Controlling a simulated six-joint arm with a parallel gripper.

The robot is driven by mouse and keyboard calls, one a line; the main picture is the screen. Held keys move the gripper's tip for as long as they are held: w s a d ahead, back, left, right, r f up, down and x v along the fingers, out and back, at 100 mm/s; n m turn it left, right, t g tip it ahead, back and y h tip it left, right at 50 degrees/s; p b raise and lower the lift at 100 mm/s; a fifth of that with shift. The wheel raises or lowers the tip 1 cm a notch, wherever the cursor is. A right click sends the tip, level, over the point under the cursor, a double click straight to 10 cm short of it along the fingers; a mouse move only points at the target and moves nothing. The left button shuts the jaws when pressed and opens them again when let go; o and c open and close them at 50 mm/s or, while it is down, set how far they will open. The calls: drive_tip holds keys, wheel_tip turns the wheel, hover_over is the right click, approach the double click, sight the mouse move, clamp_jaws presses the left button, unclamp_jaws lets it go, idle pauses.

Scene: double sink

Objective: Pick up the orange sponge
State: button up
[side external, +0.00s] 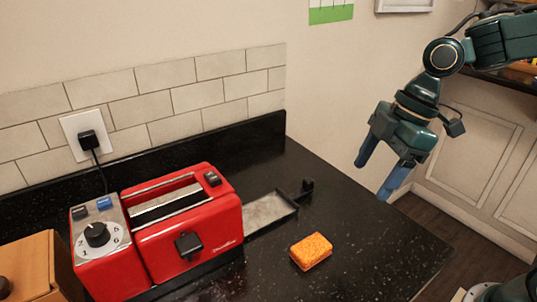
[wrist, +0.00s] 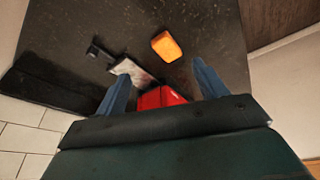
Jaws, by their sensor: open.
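The orange sponge (side external: 311,251) lies flat on the black speckled countertop, to the right of the red toaster in the side external view. In the wrist view the sponge (wrist: 166,46) is above the space between my fingertips, nearer the right finger. My gripper (side external: 375,180) is open and empty, with its blue fingers pointing down. It is raised above the counter, up and to the right of the sponge in the side view. The two blue fingers of my gripper (wrist: 161,80) also show in the wrist view. Nothing hides the sponge in either view.
A red toaster (side external: 215,222) with a dial and a black cord stands at left. Its grey crumb tray (side external: 268,212) sticks out toward the sponge. A brown box (side external: 38,265) is at the far left. The counter (side external: 365,245) right of the sponge is clear up to its edge.

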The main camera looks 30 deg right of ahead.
drive_tip(key=w+a+f+n+g+y, duration=0.1)
drive_tip(key=w+a+f+n, duration=0.2)
drive_tip(key=n, duration=0.2)
drive_tip(key=shift+w+a+f+g, duration=0.2)
drive_tip(key=shift+w+f+g, duration=0.1)
drive_tip(key=shift+w+g, duration=0.1)
drive_tip(key=shift+f, duration=0.1)
hover_over(312, 245)
drive_tip(key=d, duration=0.3)
drive_tip(key=shift+s+a+f, duration=0.1)
drive_tip(key=shift+f, duration=1.85)
drive_tip(key=shift+a+f, duration=0.1)
drive_tip(key=shift+f, duration=1.8)
drive_tip(key=shift+x, duration=2.6)
drive_tip(key=shift+a, duration=0.15)
drive_tip(key=shift+c, duration=0.2)
drive_tip(key=c, duration=1)
